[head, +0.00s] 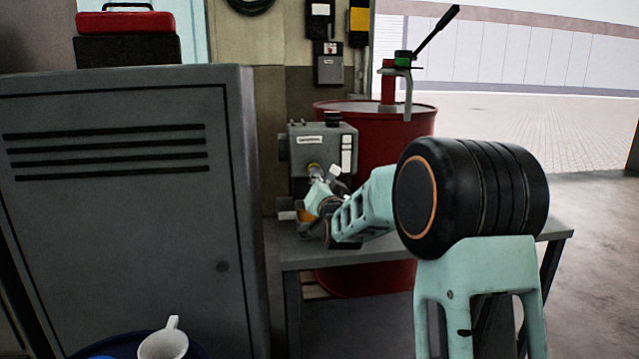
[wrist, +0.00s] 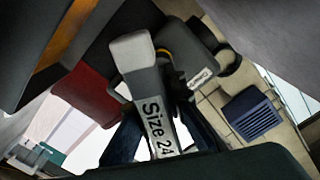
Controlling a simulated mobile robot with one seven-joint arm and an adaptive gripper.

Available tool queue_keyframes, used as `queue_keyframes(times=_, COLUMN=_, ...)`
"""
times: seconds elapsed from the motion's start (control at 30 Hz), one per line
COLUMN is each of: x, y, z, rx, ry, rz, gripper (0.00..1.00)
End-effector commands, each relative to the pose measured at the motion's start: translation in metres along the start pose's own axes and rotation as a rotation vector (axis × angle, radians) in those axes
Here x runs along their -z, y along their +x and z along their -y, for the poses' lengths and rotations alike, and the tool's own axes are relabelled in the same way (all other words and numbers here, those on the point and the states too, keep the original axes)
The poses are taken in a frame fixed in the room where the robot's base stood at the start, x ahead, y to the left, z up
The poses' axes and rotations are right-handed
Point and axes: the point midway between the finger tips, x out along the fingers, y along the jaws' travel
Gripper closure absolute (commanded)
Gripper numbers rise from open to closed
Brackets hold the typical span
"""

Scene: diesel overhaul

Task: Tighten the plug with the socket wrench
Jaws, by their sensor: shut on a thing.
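The socket wrench (wrist: 152,100) is a pale grey bar marked "Size 24" in the wrist view. My gripper (head: 322,190) is shut on it, in front of the grey engine unit (head: 322,140) on the workbench. The unit also shows at the upper middle of the wrist view (wrist: 188,45), with its white label.
The grey workbench (head: 375,254) carries the unit. A red drum (head: 385,125) with a hand pump (head: 402,65) stands behind. A grey cabinet (head: 120,230) stands close on the left. A white mug (head: 163,345) is at the lower left. Open floor lies to the right.

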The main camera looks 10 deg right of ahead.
Motion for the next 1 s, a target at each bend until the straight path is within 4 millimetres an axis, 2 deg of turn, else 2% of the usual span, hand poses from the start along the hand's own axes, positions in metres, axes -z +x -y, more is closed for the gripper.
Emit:
queue_keyframes(times=0.6, x=0.0006, y=0.0, z=0.0009, rx=0.002, ry=-0.484, rz=-0.004, gripper=1.0)
queue_keyframes(times=1.0, x=0.0013, y=0.0001, z=0.0004, rx=0.001, ry=-0.527, rz=-0.004, gripper=1.0)
